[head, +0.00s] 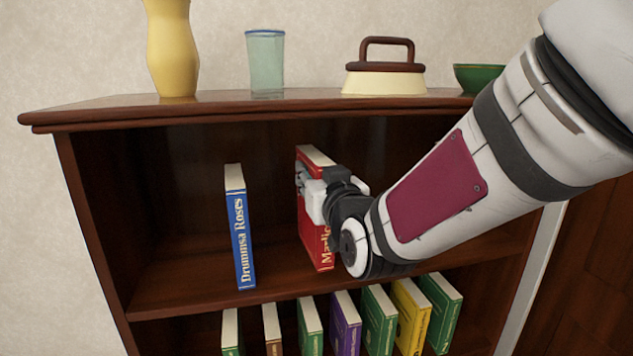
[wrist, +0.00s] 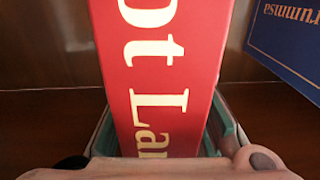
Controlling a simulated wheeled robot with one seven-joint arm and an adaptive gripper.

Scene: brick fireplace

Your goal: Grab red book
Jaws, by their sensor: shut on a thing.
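The red book (head: 316,247) stands upright on the upper shelf of the wooden bookcase, to the right of a blue book. My gripper (head: 312,191) is at the red book's upper half, shut on it, and covers part of its spine. In the wrist view the red book (wrist: 160,65) fills the middle, its spine with pale lettering between the two finger pads. From these views I cannot tell whether its base still touches the shelf.
A blue book (head: 241,235) stands left of the red one, with a gap between. Several books, including a purple one (head: 345,324), stand on the shelf below. The bookcase top (head: 220,106) holds a yellow vase (head: 172,50), a glass (head: 266,62), an iron-like object (head: 385,80) and a green bowl (head: 478,76).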

